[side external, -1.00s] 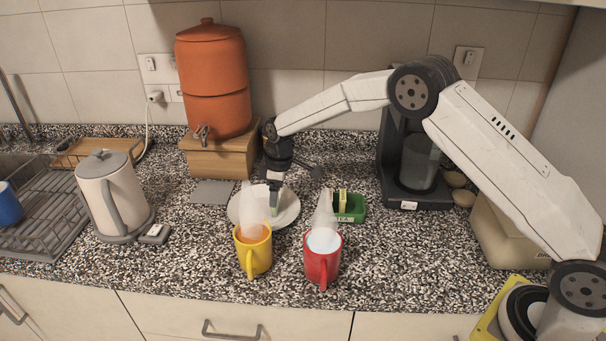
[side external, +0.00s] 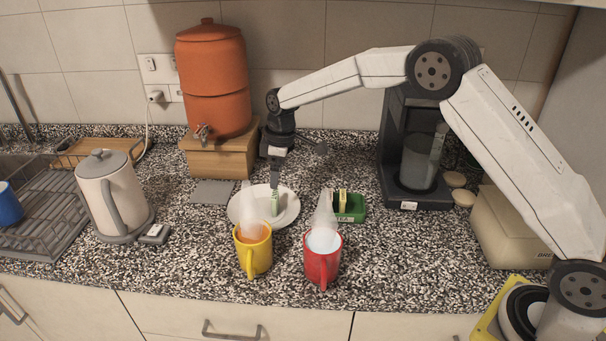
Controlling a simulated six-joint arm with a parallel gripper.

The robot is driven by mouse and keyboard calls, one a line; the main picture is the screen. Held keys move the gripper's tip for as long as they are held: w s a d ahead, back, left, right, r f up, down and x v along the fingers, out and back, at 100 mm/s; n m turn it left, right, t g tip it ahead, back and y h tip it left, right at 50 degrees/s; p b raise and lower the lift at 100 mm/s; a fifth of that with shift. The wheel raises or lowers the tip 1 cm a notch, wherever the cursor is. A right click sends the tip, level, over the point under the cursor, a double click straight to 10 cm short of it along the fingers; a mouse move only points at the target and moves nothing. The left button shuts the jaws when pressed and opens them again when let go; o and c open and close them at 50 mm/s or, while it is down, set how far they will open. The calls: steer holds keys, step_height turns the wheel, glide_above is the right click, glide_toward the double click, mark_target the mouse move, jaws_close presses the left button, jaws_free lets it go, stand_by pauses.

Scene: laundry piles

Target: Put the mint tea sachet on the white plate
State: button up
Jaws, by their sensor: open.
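A small green and white sachet (side external: 275,204), which looks like the mint tea sachet, is at the white plate (side external: 289,216) and appears to rest on it, roughly upright. My gripper (side external: 277,190) is open and points down just above the sachet. Its fingers look very close to the sachet's top; I cannot tell whether they touch it. The front left of the plate is partly hidden behind the yellow mug and the pale, translucent thing rising from it.
A yellow mug (side external: 254,255) and a red mug (side external: 321,266) stand in front of the plate. A green tea box (side external: 354,216) is to its right. A kettle (side external: 110,195) stands left, an orange dispenser (side external: 212,80) behind, and a coffee machine (side external: 392,150) back right.

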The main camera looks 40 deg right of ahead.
steer(key=shift+s+d+r, duration=0.15)
steer(key=shift+r, duration=1.3)
steer(key=shift+s+d+r, duration=0.1)
steer(key=shift+s+r, duration=0.05)
steer(key=shift+r, duration=1.3)
steer(key=s+d+f+m, duration=0.1)
steer(key=s+f+m, duration=0.1)
steer(key=s, duration=0.8)
steer(key=s+d+f+m+t, duration=0.1)
steer(key=s+m, duration=0.3)
steer(key=s, duration=0.5)
steer(key=s+d+f+m+h, duration=0.1)
steer(key=s+d+f+m, duration=0.2)
steer(key=s, duration=0.7)
steer(key=shift+s+t, duration=0.3)
steer(key=shift+s, duration=0.05)
